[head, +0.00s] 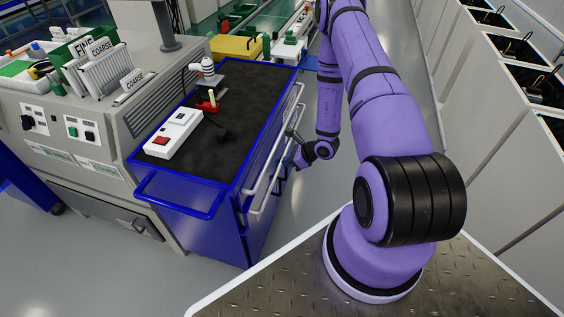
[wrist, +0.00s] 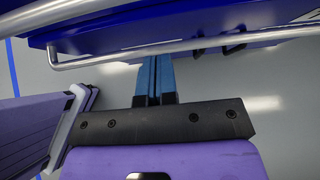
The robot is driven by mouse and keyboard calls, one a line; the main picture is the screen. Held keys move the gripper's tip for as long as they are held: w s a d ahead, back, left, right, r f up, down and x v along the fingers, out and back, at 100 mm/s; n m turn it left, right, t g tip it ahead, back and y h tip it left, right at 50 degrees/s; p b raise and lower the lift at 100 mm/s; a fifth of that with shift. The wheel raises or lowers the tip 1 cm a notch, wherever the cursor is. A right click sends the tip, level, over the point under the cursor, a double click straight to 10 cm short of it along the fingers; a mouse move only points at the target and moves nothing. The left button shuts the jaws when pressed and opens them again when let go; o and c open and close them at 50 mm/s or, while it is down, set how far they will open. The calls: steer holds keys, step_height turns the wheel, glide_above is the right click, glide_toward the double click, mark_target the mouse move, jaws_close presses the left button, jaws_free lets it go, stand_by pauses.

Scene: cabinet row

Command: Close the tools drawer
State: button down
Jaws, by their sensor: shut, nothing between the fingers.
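The blue tool cart (head: 215,215) stands left of my arm, its drawer side facing my arm. Long silver handles run along that side, with a drawer handle (head: 275,165) near my gripper. I cannot tell which drawer is the tools drawer or how far any drawer stands out. My gripper (head: 292,148) is at the cart's drawer side, beside the handles. In the wrist view my gripper (wrist: 154,62) has its two blue fingers together and empty, with the tips close to a silver bar handle (wrist: 170,48) under a blue drawer front (wrist: 130,28). Contact is unclear.
The cart's black top (head: 235,110) holds a white power strip (head: 172,134) and small tools. A grey machine (head: 100,120) stands at left.

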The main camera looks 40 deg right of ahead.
mark_target(270, 166)
steer(key=x, duration=0.7)
steer(key=shift+w+a+f, duration=0.2)
steer(key=shift+w+f, duration=0.05)
steer(key=shift+f, duration=0.05)
steer(key=shift+w+a, duration=0.45)
steer(key=shift+w, duration=0.15)
steer(key=shift+r, duration=0.1)
steer(key=shift+w, duration=0.1)
